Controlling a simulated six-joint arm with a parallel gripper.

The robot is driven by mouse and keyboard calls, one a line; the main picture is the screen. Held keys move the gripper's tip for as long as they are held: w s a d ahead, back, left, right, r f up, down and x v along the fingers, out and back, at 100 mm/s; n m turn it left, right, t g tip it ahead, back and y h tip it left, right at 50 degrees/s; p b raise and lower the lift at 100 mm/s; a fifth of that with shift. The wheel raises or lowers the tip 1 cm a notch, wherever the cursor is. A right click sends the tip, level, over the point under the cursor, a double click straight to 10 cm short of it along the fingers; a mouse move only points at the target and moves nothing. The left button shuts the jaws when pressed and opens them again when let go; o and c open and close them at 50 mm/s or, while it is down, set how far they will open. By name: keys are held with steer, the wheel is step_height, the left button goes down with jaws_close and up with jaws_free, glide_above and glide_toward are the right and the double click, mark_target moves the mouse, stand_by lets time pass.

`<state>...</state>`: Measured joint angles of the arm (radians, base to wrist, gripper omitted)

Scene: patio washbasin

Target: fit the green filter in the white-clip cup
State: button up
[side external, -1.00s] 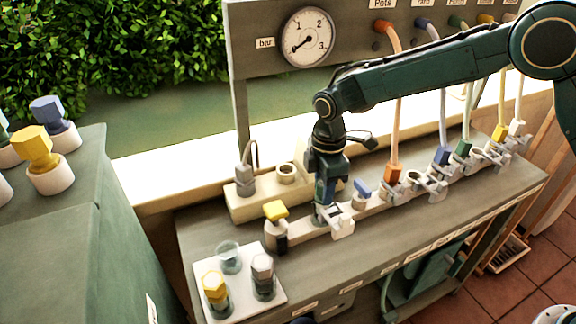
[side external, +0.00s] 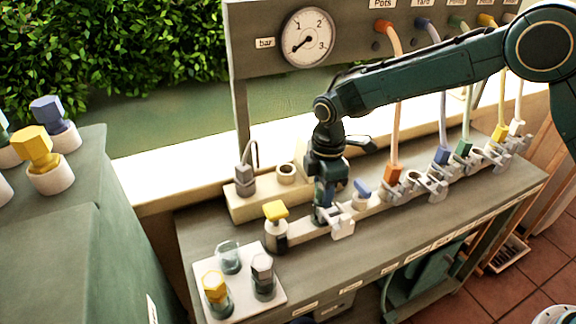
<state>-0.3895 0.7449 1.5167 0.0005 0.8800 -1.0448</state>
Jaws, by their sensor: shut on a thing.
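My gripper (side external: 322,212) points down in the middle of the bench, at the row of pale cups. It is shut on the green filter, which is mostly hidden by the dark fingers and hard to tell from them. The white clip (side external: 343,226) sticks out toward the front, just right of and below the fingertips. The cup behind this clip is largely covered by my gripper, so I cannot tell how deep the filter sits or whether it is seated.
A yellow-topped cup (side external: 276,232) stands close left, and a blue-topped one (side external: 361,194) close right. Further right are several clips with hoses, including an orange one (side external: 394,174). A white tray (side external: 243,301) at front left holds glass cups. A pressure gauge (side external: 307,37) hangs behind.

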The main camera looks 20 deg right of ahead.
steer(key=shift+f, duration=0.15)
steer(key=o, duration=0.7)
steer(key=shift+r, duration=5.55)
